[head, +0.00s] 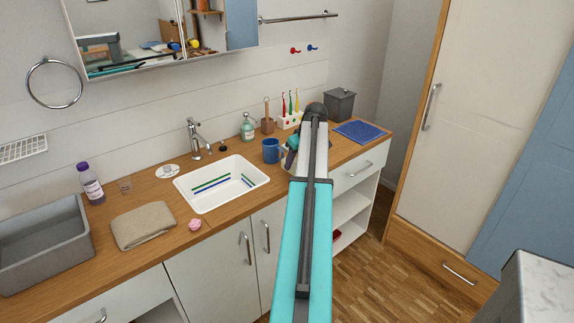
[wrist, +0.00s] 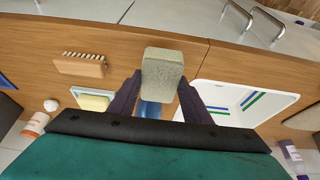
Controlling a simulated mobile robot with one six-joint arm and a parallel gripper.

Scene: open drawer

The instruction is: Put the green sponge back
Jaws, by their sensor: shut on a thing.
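A grey-green sponge block (wrist: 163,68) is gripped between the two dark fingers of my gripper (wrist: 160,84) in the wrist view. It appears above the wooden counter, near the sink. A shallow pale-blue dish (wrist: 76,92) with a yellow block (wrist: 95,101) in it lies to the left of the fingers in the wrist view. In the head view my arm hides most of the gripper and the sponge.
A blue mug (head: 270,151) stands beside the white sink (head: 212,196); blue also shows between my fingers. A brush (wrist: 80,65) lies on the counter. Toothbrush holder (head: 288,121), grey bin (head: 340,106) and blue cloth (head: 360,132) stand near my gripper. A folded towel (head: 143,226) lies left.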

